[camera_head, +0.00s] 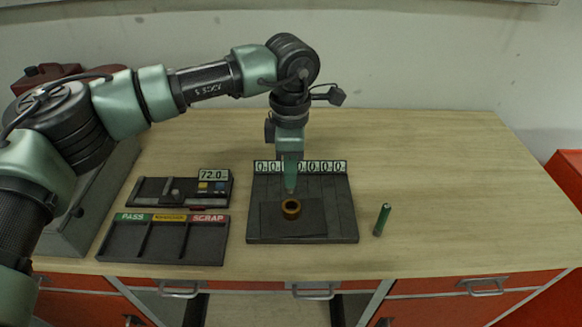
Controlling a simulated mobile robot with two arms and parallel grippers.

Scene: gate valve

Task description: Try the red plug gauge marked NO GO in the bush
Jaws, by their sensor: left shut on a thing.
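The bush (291,209) is a brass-coloured ring lying on the dark pad of the black plate, its dark hole facing up. My left gripper (290,187) points straight down just above and behind the bush as seen here. It is shut on a slim thing mostly hidden by the fingers. I take this to be the red plug gauge, since none shows elsewhere, but its colour and NO GO mark cannot be made out. My right gripper is out of view.
The black plate (342,226) has a row of number tiles along its back. Left of it are a tray (163,261) marked PASS and SCRAP, and a gauge holder (146,191) with a display reading 72.0. The bench is clear at the right.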

